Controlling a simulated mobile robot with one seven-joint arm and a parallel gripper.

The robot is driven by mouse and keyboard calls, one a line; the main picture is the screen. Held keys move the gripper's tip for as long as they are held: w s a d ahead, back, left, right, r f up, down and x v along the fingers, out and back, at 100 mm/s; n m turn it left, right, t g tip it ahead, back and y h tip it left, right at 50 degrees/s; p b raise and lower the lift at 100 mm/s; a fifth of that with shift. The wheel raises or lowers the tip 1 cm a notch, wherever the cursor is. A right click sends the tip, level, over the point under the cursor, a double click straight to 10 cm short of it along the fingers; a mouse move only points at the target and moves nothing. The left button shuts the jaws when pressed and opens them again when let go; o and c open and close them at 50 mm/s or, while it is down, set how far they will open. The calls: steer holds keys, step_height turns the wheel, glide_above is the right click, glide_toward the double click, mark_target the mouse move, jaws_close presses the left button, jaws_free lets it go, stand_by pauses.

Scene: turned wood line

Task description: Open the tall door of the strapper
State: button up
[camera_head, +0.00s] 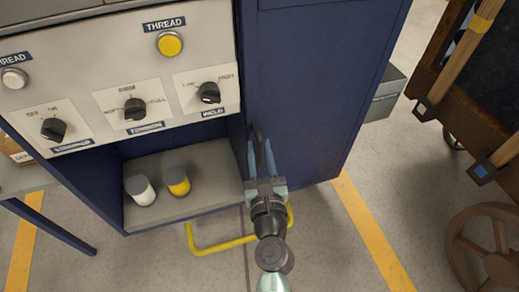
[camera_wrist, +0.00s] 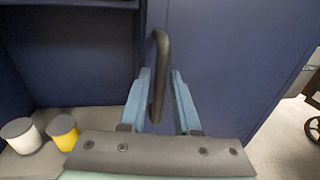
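The strapper is a dark blue cabinet, and its tall door (camera_head: 305,95) is a flat blue panel right of the control panel; it also fills the right of the wrist view (camera_wrist: 225,60). The door looks shut. A black bar handle (camera_wrist: 161,60) stands upright near the door's left edge. My gripper (camera_head: 262,150) is at the handle, with its two blue fingers apart. In the wrist view my gripper (camera_wrist: 160,78) has one finger on each side of the handle's lower part. A gap shows on the right side; contact on the left is unclear.
A control panel (camera_head: 120,75) with knobs and buttons is at left. Below it, a white-and-grey cup (camera_head: 140,190) and a yellow one (camera_head: 177,181) stand on a shelf (camera_head: 215,165). A yellow bent bar (camera_head: 222,245) lies low.

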jaws_close()
stand_by(1.1)
